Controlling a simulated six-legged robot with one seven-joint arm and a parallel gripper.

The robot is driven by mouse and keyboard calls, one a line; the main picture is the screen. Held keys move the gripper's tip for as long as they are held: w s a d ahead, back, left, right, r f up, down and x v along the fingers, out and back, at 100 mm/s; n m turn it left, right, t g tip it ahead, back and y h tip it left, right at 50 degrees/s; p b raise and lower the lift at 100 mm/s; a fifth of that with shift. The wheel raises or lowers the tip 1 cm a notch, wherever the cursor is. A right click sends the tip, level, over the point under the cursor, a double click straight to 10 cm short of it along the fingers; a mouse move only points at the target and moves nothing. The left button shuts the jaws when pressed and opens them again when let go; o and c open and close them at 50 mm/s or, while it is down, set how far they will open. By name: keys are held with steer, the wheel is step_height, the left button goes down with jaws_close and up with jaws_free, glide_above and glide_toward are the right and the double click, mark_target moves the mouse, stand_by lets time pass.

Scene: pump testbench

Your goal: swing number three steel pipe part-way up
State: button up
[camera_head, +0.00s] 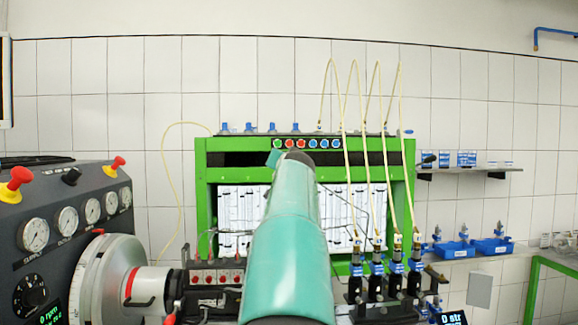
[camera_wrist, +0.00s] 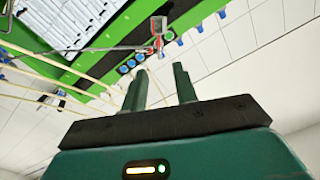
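In the wrist view my gripper (camera_wrist: 160,68) has its two green fingers apart, with nothing between them. A thin grey steel pipe (camera_wrist: 105,49) runs across the upper left and ends at a metal fitting (camera_wrist: 158,26) with a red part. This end is beyond the fingertips and appears apart from them. I cannot tell which number the pipe has. In the head view my arm covers the middle of the green-framed test bench (camera_head: 203,200) and hides most of my gripper. Thin pipes show beside the arm in front of the white gauge panel (camera_head: 338,225).
Pale hoses (camera_head: 345,120) loop up from several injectors (camera_head: 377,268) at the right of the bench. A grey console (camera_head: 60,220) with gauges and a large round drum (camera_head: 112,280) stand at the left. Blue trays (camera_head: 455,250) hang on the wall at right.

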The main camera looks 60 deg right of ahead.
steer(key=v, duration=0.5)
steer(key=shift+s+a, duration=0.15)
steer(key=shift+a, duration=0.1)
stand_by(0.3)
steer(key=w+a+f+n+y, duration=0.2)
steer(key=a+f+n+y, duration=0.15)
steer(key=a+f, duration=0.55)
steer(key=w+a+f+n+y, duration=0.2)
steer(key=a+f+y, duration=0.2)
steer(key=a, duration=0.9)
steer(key=w+a+f+n+y, duration=0.2)
steer(key=a+f+n+y, duration=0.15)
steer(key=a+f, duration=0.55)
steer(key=s+a+f+n+g+y, duration=0.1)
steer(key=s+a+f+n+g, duration=0.2)
steer(key=s+a+f, duration=0.5)
steer(key=s+a+f+n+g+y, duration=0.2)
steer(key=s+a+f, duration=0.5)
steer(key=a+f, duration=0.3)
steer(key=a, duration=0.3)
steer(key=shift+s+a+n+g, duration=0.35)
steer(key=shift+n+g, duration=0.05)
